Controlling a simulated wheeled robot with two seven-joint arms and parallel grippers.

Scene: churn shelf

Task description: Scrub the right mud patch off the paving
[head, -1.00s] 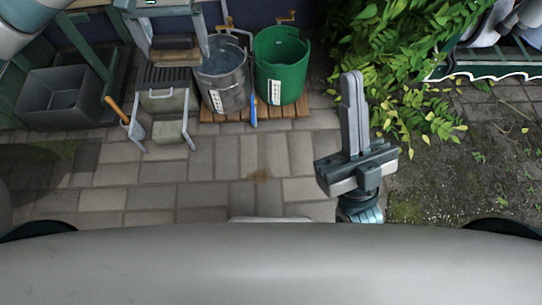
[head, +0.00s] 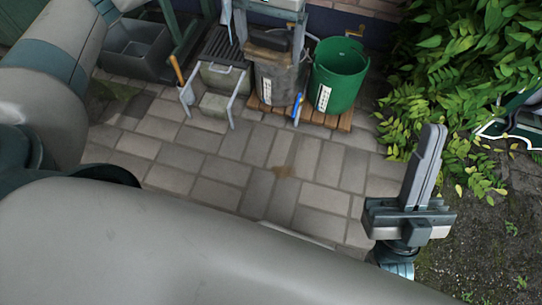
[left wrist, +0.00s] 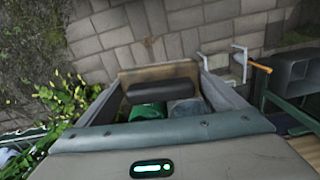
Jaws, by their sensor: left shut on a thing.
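The right mud patch (head: 283,171) is a faint brown smear on the paving, near the middle of the head view. It also shows in the left wrist view (left wrist: 148,41). My left gripper (head: 269,48) is at the top of the head view, shut on a scrubbing brush (head: 262,52) with a wooden body and a dark grip. The brush also shows between the fingers in the left wrist view (left wrist: 155,71). It is held above the ground, apart from the patch. My right gripper (head: 425,165) is shut and empty, to the right of the patch.
A metal bucket (head: 283,86), partly hidden by the brush, and a green bucket (head: 338,76) stand on a wooden pallet (head: 345,121). A small stand (head: 215,103), an orange-handled tool (head: 178,72) and a grey basin (head: 135,50) are left. Foliage (head: 445,85) is right. Paving around the patch is open.

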